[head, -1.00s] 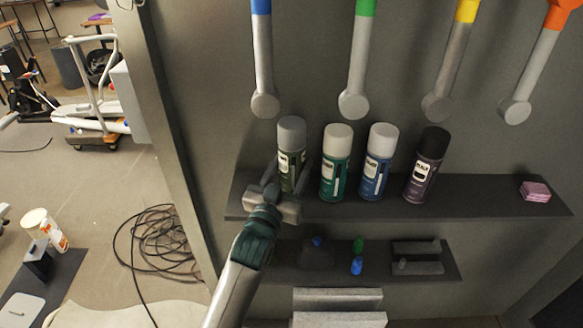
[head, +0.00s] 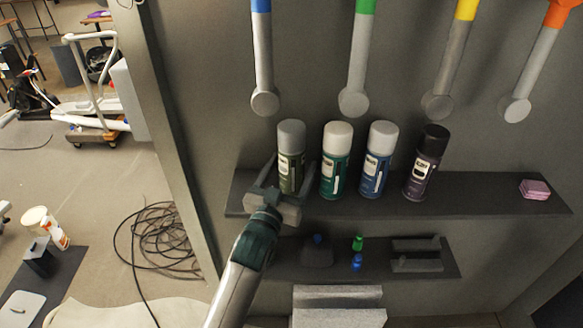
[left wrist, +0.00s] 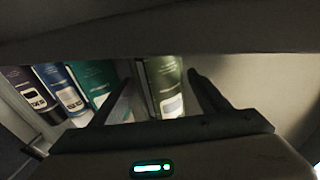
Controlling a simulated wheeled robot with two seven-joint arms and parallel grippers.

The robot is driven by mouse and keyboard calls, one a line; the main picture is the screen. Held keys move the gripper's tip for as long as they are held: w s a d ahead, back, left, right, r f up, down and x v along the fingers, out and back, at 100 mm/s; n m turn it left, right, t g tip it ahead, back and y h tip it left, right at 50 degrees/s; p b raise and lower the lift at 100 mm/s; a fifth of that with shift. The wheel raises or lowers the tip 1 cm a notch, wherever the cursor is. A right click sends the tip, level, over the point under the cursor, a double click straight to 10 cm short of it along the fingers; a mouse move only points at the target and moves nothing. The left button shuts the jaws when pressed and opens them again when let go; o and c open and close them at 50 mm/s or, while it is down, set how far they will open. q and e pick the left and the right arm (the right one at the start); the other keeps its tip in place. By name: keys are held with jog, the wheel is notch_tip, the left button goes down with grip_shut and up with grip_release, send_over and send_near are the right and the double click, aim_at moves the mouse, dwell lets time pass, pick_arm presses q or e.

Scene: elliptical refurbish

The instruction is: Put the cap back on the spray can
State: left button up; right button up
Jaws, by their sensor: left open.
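Four spray cans stand upright in a row on the upper shelf in the head view: an olive-green can with a grey cap (head: 291,162), a teal can with a white cap (head: 336,160), a blue can with a white cap (head: 377,160) and a purple can with a black cap (head: 427,163). All four appear capped. My left gripper (head: 286,182) is open, with one finger on each side of the olive can's lower body. In the left wrist view the olive can (left wrist: 165,85) stands between the open fingers. Contact cannot be told. My right gripper is not in view.
The upper shelf (head: 480,195) has a pink block stack (head: 535,189) at right. The lower shelf (head: 340,272) holds small blue (head: 356,262) and green (head: 358,242) items and dark holders (head: 416,255). Long-handled tools (head: 354,85) hang above the cans. Free shelf lies right of the purple can.

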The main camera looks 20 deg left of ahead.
pick_arm(q)
jog(key=shift+s+f, duration=0.1)
jog(key=shift+s, duration=0.35)
jog(key=s+f+b, duration=0.1)
jog(key=s+b, duration=0.3)
jog(key=s, duration=0.7)
jog(key=shift+a, duration=0.25)
jog(key=shift+f, duration=0.15)
